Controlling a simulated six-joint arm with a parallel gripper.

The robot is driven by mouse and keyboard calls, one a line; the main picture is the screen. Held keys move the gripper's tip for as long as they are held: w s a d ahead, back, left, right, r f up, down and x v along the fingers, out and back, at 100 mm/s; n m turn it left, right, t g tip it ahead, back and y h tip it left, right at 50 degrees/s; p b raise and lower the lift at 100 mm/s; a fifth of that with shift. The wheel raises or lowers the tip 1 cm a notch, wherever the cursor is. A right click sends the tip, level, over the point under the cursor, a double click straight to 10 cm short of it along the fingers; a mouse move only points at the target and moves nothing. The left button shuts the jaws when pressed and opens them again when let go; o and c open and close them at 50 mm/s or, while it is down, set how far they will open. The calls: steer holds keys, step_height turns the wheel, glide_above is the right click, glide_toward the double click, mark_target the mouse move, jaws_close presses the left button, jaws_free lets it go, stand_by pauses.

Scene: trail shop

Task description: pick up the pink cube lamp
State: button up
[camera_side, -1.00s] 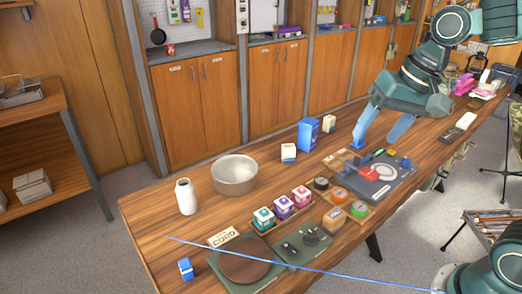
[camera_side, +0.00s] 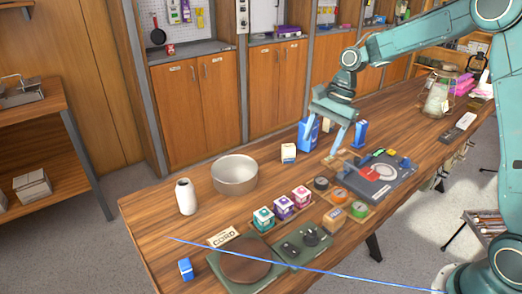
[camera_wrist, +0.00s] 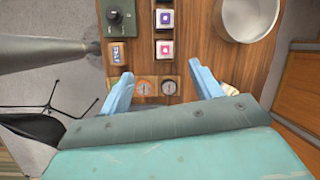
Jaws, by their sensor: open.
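The pink cube lamp (camera_side: 301,195) is a small white cube with pink faces. It stands upright on the table at the right end of a row of cubes, beside a purple one (camera_side: 283,206) and a teal one (camera_side: 263,217). In the wrist view the pink cube lamp (camera_wrist: 165,48) lies just beyond my fingertips, roughly centred between them. My gripper (camera_side: 321,149) is open and empty, above the table, behind and to the right of the lamp. Its two blue fingers (camera_wrist: 160,71) spread wide in the wrist view.
Round discs (camera_side: 340,194) lie in a tray right of the lamp. A dark board with tools (camera_side: 376,180) lies at right. Free table surrounds the bowl.

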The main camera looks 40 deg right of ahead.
mark_target(300, 190)
step_height(300, 190, down, 5)
steer(key=w+d+m, duration=0.1)
steer(key=w+m, duration=0.1)
steer(key=shift+w+d+m+g+y, duration=0.3)
steer(key=shift+d+y, duration=0.05)
steer(key=shift+y, duration=0.05)
steer(key=shift+f, duration=0.2)
steer(key=shift+x, duration=4.25)
steer(key=shift+x, duration=2.55)
steer(key=shift+s, duration=0.15)
steer(key=c, duration=1.1)
